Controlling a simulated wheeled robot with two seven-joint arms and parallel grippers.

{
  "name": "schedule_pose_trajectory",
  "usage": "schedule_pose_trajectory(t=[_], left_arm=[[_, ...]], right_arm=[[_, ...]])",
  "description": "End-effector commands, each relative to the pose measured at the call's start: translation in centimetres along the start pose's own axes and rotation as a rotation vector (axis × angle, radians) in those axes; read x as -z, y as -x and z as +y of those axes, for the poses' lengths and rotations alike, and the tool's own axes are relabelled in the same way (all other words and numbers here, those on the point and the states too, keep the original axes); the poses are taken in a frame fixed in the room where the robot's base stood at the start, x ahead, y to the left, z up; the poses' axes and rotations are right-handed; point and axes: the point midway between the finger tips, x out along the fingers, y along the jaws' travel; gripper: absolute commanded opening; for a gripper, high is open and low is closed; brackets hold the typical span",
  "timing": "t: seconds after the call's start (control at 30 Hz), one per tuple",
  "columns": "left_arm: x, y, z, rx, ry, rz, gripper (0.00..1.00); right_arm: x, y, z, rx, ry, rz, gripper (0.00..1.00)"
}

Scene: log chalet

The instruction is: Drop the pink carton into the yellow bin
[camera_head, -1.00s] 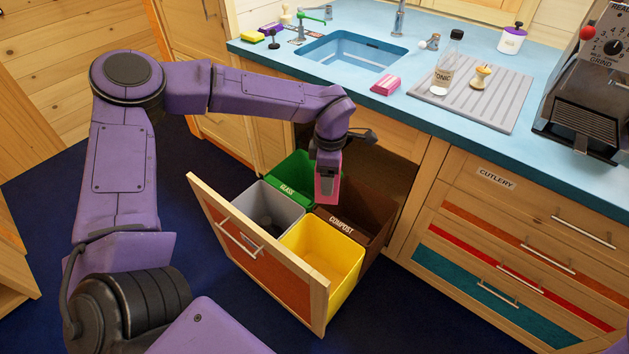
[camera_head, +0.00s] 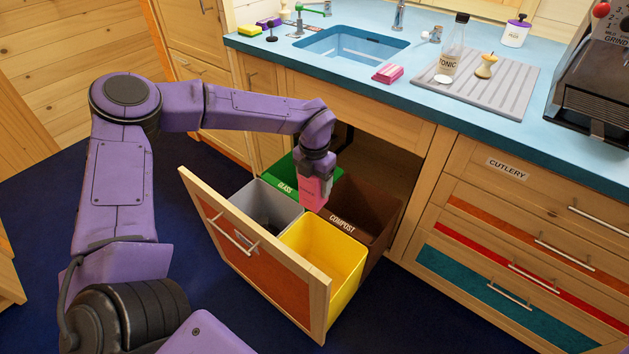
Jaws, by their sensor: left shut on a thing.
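The pink carton (camera_head: 314,193) hangs from my left gripper (camera_head: 316,178), which is shut on it and points down. The gripper is above the open pull-out drawer, near where the bins meet. The yellow bin (camera_head: 345,284) is in the front right of the drawer, nearer to me than the carton in the picture. Its visible inside looks empty. The carton's height above the bin rims is hard to tell. My right gripper is not in view.
The drawer also holds a green glass bin (camera_head: 287,187), a brown compost bin (camera_head: 370,213) and a grey bin (camera_head: 254,208). The drawer front (camera_head: 262,262) stands pulled out.

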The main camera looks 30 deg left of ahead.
Motion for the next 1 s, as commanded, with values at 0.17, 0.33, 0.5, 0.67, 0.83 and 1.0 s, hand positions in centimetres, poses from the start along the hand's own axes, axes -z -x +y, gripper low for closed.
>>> schedule_pose_trajectory(t=[0.17, 0.33, 0.5, 0.67, 0.83, 1.0], left_arm=[[0.0, -0.1, 0.0, 0.0, 0.0, 0.0, 0.39], [0.0, -0.1, 0.0, 0.0, 0.0, 0.0, 0.97], [0.0, -0.1, 0.0, 0.0, 0.0, 0.0, 0.97], [0.0, 0.3, 0.0, 0.0, 0.0, -0.001, 0.97], [-0.1, 3.7, 0.0, 0.0, 0.002, -0.005, 0.97], [-0.1, 7.7, 0.0, 0.0, 0.0, -0.003, 0.97]], right_arm=[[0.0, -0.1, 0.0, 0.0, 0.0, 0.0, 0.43], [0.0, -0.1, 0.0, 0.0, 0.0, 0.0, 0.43], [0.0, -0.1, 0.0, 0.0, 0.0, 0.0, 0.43], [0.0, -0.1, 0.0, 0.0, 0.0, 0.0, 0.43], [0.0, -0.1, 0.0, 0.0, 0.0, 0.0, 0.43], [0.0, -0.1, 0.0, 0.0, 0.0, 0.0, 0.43]])
